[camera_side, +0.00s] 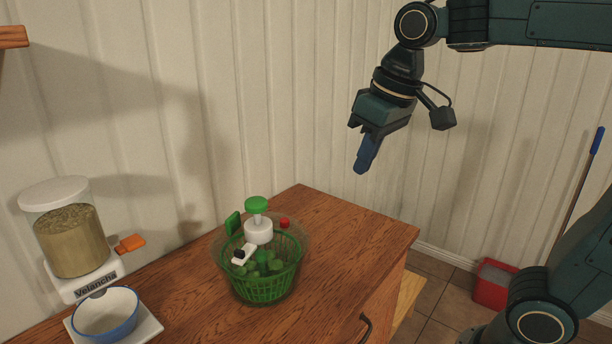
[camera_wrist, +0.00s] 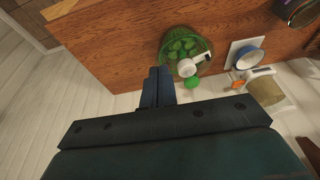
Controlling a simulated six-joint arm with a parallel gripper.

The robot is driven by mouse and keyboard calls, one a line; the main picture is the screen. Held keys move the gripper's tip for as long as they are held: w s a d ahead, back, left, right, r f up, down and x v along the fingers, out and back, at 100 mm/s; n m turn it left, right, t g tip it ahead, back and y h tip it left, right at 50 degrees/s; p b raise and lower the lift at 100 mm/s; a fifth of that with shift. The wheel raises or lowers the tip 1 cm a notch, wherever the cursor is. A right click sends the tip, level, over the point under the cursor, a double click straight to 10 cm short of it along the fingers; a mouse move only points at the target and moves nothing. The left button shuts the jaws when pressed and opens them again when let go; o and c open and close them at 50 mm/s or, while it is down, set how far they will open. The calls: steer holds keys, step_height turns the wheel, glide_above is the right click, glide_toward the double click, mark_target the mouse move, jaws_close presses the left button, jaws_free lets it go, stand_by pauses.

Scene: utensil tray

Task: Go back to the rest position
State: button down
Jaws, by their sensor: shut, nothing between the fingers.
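My gripper (camera_side: 364,163) is shut and empty, with its blue fingers together and pointing down. In the side view it hangs in the air above and behind the right part of the wooden counter, clear of everything. In the wrist view the shut fingers (camera_wrist: 158,76) show in the middle, with the counter beyond them. A green salad-spinner-like basket in a clear bowl (camera_side: 262,278) stands on the counter, below and left of my gripper. It holds green pieces and a white part with a green knob (camera_side: 257,205).
A dispenser (camera_side: 72,238) with an orange lever stands at the left, with a blue-rimmed bowl (camera_side: 106,314) before it. A wooden shelf end (camera_side: 14,37) juts in at upper left. A red bucket (camera_side: 494,284) is on the floor at right. The counter's right part (camera_side: 345,230) is bare.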

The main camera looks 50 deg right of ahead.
steer(key=s+d+f+t, duration=0.2)
steer(key=s+f, duration=0.5)
steer(key=s, duration=0.4)
